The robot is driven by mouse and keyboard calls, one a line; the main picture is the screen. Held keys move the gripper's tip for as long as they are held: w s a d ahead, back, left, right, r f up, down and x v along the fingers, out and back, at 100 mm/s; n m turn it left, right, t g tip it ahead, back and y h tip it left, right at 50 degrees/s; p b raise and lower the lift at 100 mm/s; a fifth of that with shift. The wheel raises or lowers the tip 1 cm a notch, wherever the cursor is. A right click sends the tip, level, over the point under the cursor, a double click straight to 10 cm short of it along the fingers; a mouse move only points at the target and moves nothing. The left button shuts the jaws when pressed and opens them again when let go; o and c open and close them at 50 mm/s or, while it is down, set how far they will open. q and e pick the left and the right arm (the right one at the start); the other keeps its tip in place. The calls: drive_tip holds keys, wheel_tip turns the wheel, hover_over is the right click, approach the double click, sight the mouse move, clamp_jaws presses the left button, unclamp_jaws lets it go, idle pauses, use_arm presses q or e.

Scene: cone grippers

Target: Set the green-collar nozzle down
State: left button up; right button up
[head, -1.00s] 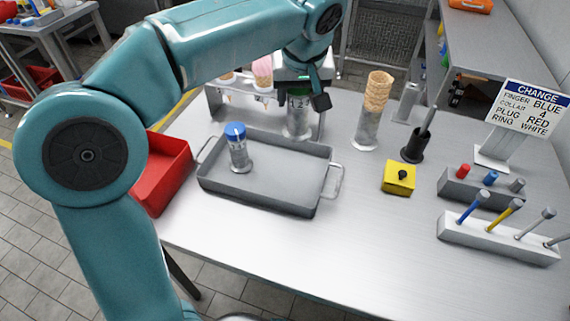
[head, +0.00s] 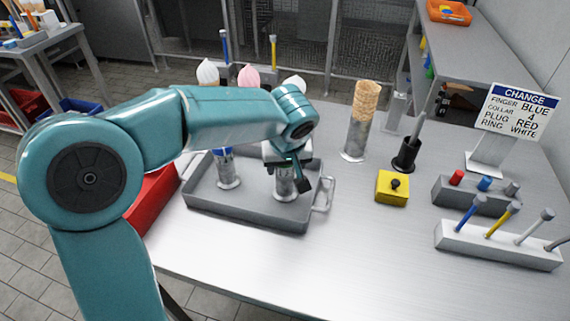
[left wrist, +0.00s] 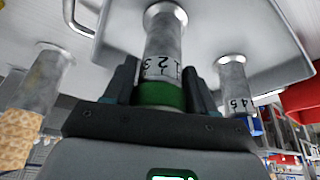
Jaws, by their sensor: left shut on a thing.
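My left gripper (head: 287,160) is shut around the green-collar nozzle (head: 284,186), a metal cylinder with a flared foot. The left wrist view shows the green band (left wrist: 162,95) between the fingers and numbers 2 and 3 beside it. The nozzle is upright inside the grey tray (head: 245,217), in its right part. Its foot is at or very close to the tray floor; I cannot tell whether it touches. The blue-collar nozzle (head: 228,172) stands in the tray to its left, also visible in the left wrist view (left wrist: 233,80). My right gripper is not in view.
A red bin (head: 152,205) is left of the tray. A cone stack in a metal holder (head: 357,135), a black holder (head: 406,155) and a yellow button box (head: 392,187) stand to the right. A sign (head: 519,110) and peg blocks are farther right. The front table is clear.

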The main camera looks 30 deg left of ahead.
use_arm(q)
drive_tip(key=shift+f, duration=0.15)
drive_tip(key=o, duration=1.3)
drive_tip(key=shift+c, duration=0.2)
drive_tip(key=shift+r, duration=0.35)
drive_tip(key=p+v, duration=0.1)
drive_tip(key=v, duration=1)
drive_tip(key=shift+s+r+p, duration=0.15)
drive_tip(key=shift+r+p, duration=0.15)
